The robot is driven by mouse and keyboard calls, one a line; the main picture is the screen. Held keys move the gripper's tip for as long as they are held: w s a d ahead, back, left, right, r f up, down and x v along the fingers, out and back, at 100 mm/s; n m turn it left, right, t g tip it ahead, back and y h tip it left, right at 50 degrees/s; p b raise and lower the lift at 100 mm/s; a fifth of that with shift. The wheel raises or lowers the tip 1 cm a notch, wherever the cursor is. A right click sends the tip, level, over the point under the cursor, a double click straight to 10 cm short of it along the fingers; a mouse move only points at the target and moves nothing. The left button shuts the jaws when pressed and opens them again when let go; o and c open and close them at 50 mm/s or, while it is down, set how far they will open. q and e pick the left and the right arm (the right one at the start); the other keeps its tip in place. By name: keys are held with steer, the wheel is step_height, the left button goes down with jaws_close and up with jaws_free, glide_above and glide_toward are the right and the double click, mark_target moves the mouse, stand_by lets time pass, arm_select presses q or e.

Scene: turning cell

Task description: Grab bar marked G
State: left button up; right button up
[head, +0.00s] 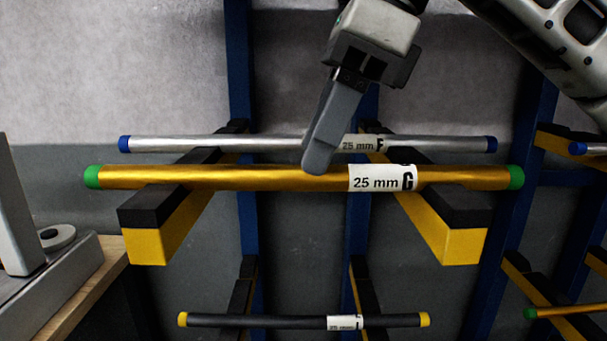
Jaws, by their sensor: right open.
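The bar marked G (250,178) is gold with green end caps and a white "25 mm G" label. It lies level across two yellow rack arms with black pads. My right gripper (318,165) comes down from above, with its fingertip over the middle of the bar, just left of the label. It overlaps the bar's upper edge in the picture; I cannot tell whether it touches. Only one finger shows clearly and the other is hidden. The gripper is open and holds nothing. My left gripper is not in view.
A silver bar marked F (220,144) with blue caps lies just behind bar G. A dark bar (255,321) with yellow caps lies on a lower level. More bars (570,311) sit at the right edge. A bench with metal equipment (60,280) stands at the left.

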steer(key=shift+x, duration=1.15)
jaws_close()
steer(key=shift+w, duration=0.1)
stand_by(0.4)
steer(key=shift+r, duration=0.2)
